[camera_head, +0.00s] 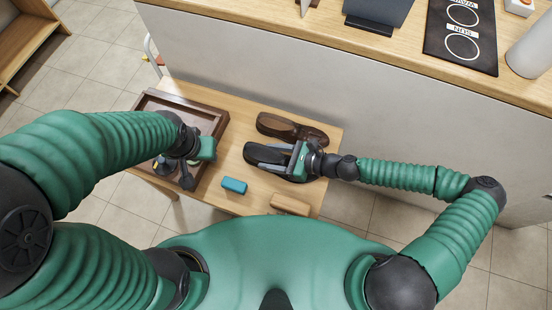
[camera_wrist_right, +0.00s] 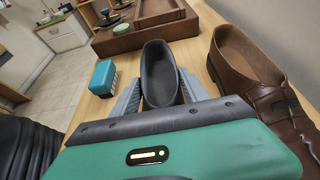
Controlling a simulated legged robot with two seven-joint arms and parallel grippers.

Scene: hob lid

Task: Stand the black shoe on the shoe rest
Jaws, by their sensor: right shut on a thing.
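The black shoe (camera_head: 264,154) sits on the small wooden table, beside the brown shoe. My right gripper (camera_head: 299,160) is shut on it, from the right in the head view. In the right wrist view grey fingers stand on both sides of the black shoe (camera_wrist_right: 159,75), whose opening faces up. My left gripper (camera_head: 206,149) hangs over the wooden box at the table's left; its fingertips are not clear. A raised brown wooden part (camera_wrist_right: 160,13) on the box may be the shoe rest; I cannot tell for sure.
The brown shoe (camera_head: 292,130) lies just behind the black one. A blue block-like brush (camera_head: 234,185) and a tan wooden piece (camera_head: 290,204) lie nearer me. The wooden box (camera_head: 215,100) holds small round items. A counter (camera_head: 400,50) rises behind the table.

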